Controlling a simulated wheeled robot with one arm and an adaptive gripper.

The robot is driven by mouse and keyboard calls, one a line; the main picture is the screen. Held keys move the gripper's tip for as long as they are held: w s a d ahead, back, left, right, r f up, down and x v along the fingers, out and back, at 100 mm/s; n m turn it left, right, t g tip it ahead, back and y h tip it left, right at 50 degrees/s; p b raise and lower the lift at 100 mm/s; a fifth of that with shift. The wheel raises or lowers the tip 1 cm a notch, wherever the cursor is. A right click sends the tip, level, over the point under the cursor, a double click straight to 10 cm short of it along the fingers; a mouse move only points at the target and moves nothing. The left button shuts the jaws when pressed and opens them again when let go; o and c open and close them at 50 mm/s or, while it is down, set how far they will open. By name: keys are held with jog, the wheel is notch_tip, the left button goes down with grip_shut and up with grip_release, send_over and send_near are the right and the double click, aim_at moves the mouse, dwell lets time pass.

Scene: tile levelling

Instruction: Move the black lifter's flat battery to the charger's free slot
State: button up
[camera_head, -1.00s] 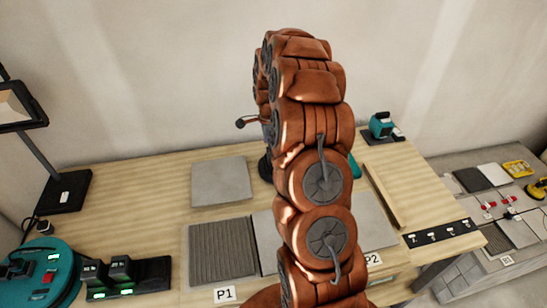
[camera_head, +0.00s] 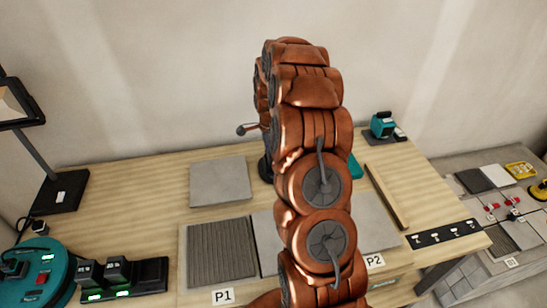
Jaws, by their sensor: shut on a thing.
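The black charger (camera_head: 150,276) is at the lower left of the bench. Two dark batteries (camera_head: 117,270) stand in its left part over green lights, and its right part looks empty. My copper arm rises through the middle and bends over away from me. My gripper is hidden behind it, so what it holds does not show. A dark shape (camera_head: 265,168) and a teal part (camera_head: 355,165) peek out on either side of the arm; I cannot tell whether either belongs to the black lifter. The flat battery cannot be made out.
A round teal device (camera_head: 30,275) with green displays sits left of the charger. A lamp (camera_head: 45,150) stands at the back left. Grey tiles (camera_head: 220,181) lie mid-bench. A teal tool (camera_head: 382,125) stands back right. A side table at right holds tiles and a yellow item (camera_head: 521,170).

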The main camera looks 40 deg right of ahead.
jog(key=c, duration=0.4)
jog(key=shift+r+b, duration=0.5)
jog(key=shift+r, duration=2.5)
jog(key=shift+c, duration=0.2)
